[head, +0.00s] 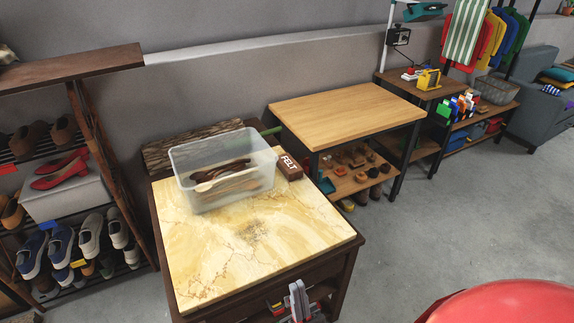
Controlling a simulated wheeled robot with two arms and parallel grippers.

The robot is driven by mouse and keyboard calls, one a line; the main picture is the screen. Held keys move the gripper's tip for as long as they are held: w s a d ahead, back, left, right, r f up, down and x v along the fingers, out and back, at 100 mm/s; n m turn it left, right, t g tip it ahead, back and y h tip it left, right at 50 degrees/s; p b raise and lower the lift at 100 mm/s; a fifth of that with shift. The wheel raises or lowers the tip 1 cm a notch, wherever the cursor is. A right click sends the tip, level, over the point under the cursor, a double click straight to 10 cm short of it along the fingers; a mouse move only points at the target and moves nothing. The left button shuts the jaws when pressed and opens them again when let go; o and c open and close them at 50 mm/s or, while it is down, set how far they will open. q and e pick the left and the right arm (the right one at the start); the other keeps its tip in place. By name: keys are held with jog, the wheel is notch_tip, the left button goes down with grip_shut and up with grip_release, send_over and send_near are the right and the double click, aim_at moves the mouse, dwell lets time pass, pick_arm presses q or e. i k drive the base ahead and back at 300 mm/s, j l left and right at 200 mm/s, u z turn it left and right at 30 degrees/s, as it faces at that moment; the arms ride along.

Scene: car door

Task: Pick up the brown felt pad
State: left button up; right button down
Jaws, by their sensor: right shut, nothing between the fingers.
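The brown felt pad (289,167) is a small dark brown block with white "FELT" lettering. It lies at the back right of the marble-topped table, beside the clear plastic bin (225,190). My right gripper (298,288) shows at the bottom of the head view, near the table's front edge. It is shut and empty, well apart from the pad, which is farther back. My left gripper is not in view.
The marble table top (250,245) is clear in front of the bin, which holds dark and tan items. A wooden table (345,113) stands behind to the right. A shoe rack (75,225) is at left. A rounded red surface (510,305) is at lower right.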

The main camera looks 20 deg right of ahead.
aim_at(291, 169)
jog(key=i+l+u, duration=0.2)
jog(key=i+l, duration=0.55)
jog(key=l, duration=0.15)
